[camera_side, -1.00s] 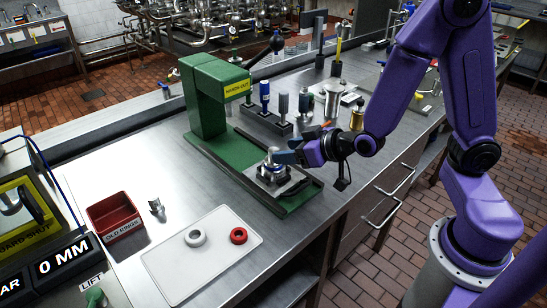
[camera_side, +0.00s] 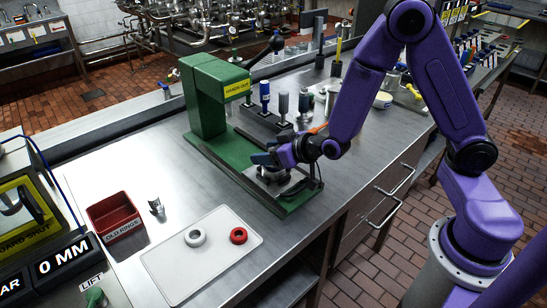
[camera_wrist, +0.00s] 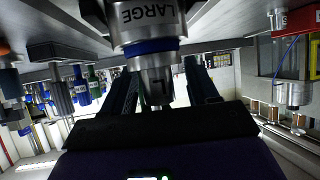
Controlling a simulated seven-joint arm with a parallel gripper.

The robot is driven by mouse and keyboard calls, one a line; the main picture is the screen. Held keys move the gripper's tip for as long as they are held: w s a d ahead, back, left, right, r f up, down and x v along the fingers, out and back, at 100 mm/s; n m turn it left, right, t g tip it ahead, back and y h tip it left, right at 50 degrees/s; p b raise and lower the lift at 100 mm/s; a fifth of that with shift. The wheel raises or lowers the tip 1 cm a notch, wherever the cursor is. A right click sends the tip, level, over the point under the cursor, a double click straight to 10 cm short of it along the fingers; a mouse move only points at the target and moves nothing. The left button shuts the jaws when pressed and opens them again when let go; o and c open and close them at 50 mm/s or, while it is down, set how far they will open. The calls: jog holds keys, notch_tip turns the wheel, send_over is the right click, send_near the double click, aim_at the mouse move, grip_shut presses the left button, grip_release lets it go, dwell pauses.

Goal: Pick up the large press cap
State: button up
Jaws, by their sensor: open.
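The large press cap (camera_wrist: 152,22) is a metal piece marked LARGE with a blue band and a narrower metal stem. It fills the upper middle of the wrist view. The wrist picture is upside down, with the bench along its top. My gripper (camera_wrist: 160,88) is open, with one dark finger on each side of the stem; I cannot tell whether they touch it. In the side view my gripper (camera_side: 263,158) is low over the base of the green press (camera_side: 207,98). It hides most of the metal piece (camera_side: 271,174) standing there.
A rack of tools with blue and grey handles (camera_side: 283,104) stands behind the gripper. A red OLD RINGS bin (camera_side: 114,218) and a pale tray (camera_side: 208,262) with a white ring (camera_side: 195,237) and a red ring (camera_side: 238,235) lie to the left.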

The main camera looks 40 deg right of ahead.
grip_shut()
jog(key=shift+r, duration=0.15)
